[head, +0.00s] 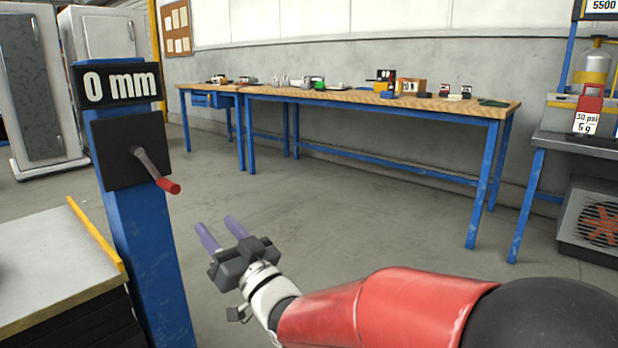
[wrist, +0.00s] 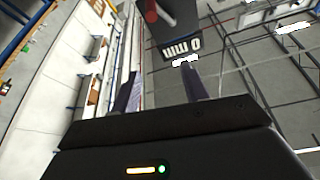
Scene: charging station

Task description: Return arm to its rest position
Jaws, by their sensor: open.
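My gripper (head: 221,229) is in the lower middle of the head view, at the end of my red and white arm, which reaches in from the lower right. Its two purple fingers are apart, with nothing between them. It is in the air over the grey floor, to the right of a blue post (head: 152,240). In the wrist view, my gripper (wrist: 158,85) shows its two dark fingers spread, with the "0 mm" sign (wrist: 181,48) appearing upside down beyond them.
The blue post carries a black plate with a red-handled crank (head: 160,176). A pale-topped platform (head: 40,270) with a yellow edge stands at left. Wooden workbenches (head: 440,104) with small items line the back wall. A fan unit (head: 598,225) is at right. The middle floor is clear.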

